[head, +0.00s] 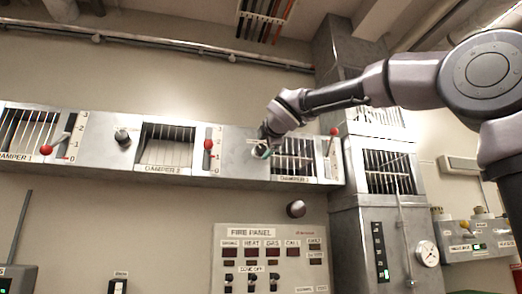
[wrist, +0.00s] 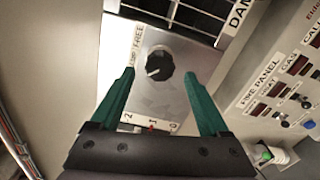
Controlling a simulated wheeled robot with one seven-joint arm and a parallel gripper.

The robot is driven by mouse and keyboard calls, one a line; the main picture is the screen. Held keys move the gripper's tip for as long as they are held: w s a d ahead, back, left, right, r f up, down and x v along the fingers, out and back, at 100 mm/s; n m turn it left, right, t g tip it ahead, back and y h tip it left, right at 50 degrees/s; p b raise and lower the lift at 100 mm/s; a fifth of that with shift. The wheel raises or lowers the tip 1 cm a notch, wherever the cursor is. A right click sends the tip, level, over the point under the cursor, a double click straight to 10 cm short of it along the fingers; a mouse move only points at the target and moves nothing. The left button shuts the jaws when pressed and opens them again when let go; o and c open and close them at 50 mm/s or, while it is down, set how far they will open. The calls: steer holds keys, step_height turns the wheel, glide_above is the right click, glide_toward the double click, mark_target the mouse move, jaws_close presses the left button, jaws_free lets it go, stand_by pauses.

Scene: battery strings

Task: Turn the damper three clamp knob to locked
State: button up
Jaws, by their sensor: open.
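The damper three clamp knob (wrist: 165,62) is a round black knob on a grey metal plate, in the wrist view. A pale pointer mark on it faces lower left. A label reading FREE (wrist: 138,38) is beside it; I cannot read a locked label. My gripper (wrist: 160,73) is open, with its teal fingers on either side of the knob in that picture; I see no contact. In the head view my gripper (head: 262,150) is at the plate left of the damper three grille (head: 293,158) and hides the knob there.
The damper two grille (head: 165,148) and its red-balled lever (head: 208,145) are left of my gripper. The damper three lever (head: 333,131) stands at the right end. The fire panel (head: 270,258) is on the wall below. A grey duct cabinet (head: 375,225) stands at right.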

steer(key=v, duration=0.6)
stand_by(0.4)
steer(key=s+d+f+m+g+h, duration=0.3)
steer(key=d+f+m+g+h, duration=0.2)
steer(key=d+f+m, duration=1.1)
steer(key=s+d+f+m+g, duration=0.1)
steer(key=s+f+m, duration=0.3)
steer(key=f, duration=0.5)
steer(key=s+d+f+m+g+y, duration=0.1)
steer(key=s+d+f+m, duration=0.3)
steer(key=f, duration=0.5)
steer(key=s+d+f+m+g+y, duration=0.1)
steer(key=s+d+f+m+g, duration=0.2)
steer(key=s+f, duration=0.3)
step_height(320, 180, down, 3)
steer(key=shift+d+f+m, duration=0.1)
steer(key=shift+d+m, duration=0.05)
steer(key=shift+m, duration=0.25)
